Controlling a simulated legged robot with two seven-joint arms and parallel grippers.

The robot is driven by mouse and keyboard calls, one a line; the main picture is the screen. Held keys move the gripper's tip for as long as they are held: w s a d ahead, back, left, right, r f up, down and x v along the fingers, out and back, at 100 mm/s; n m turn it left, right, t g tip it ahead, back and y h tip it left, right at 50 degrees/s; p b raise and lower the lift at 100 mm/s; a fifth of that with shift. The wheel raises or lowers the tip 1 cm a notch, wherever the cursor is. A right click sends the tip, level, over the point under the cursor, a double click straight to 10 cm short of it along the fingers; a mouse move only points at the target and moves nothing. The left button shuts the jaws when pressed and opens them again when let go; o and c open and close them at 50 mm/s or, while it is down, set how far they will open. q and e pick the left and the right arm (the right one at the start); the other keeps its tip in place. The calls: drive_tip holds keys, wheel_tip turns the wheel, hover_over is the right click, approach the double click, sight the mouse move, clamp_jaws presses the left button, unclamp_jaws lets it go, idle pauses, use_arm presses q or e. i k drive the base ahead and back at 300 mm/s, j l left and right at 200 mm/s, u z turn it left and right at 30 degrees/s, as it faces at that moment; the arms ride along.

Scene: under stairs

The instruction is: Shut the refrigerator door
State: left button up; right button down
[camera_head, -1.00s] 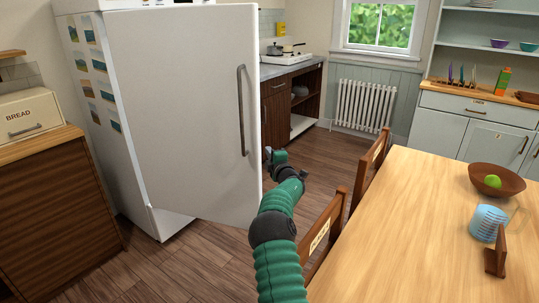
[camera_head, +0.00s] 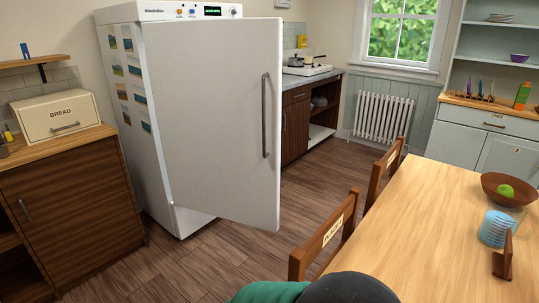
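The white refrigerator (camera_head: 150,140) stands at the left against the wall, with magnets or pictures on its side. Its door (camera_head: 215,130) is swung open toward me, with a dark vertical handle (camera_head: 265,115) near its free right edge. The inside of the refrigerator is hidden behind the door. A green and dark-grey part of my arm shows at the bottom edge, apart from the door. Neither of my grippers is in view.
A wooden table (camera_head: 420,240) fills the right, with chairs (camera_head: 325,235) along its left side, near the door. A brown cabinet (camera_head: 75,205) with a bread box (camera_head: 65,112) stands at the left. The wooden floor (camera_head: 225,255) before the refrigerator is clear.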

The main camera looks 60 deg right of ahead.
sight(217, 83)
drive_tip(key=i+l+z, duration=0.1)
drive_tip(key=i+z, duration=0.5)
drive_tip(key=i, duration=0.25)
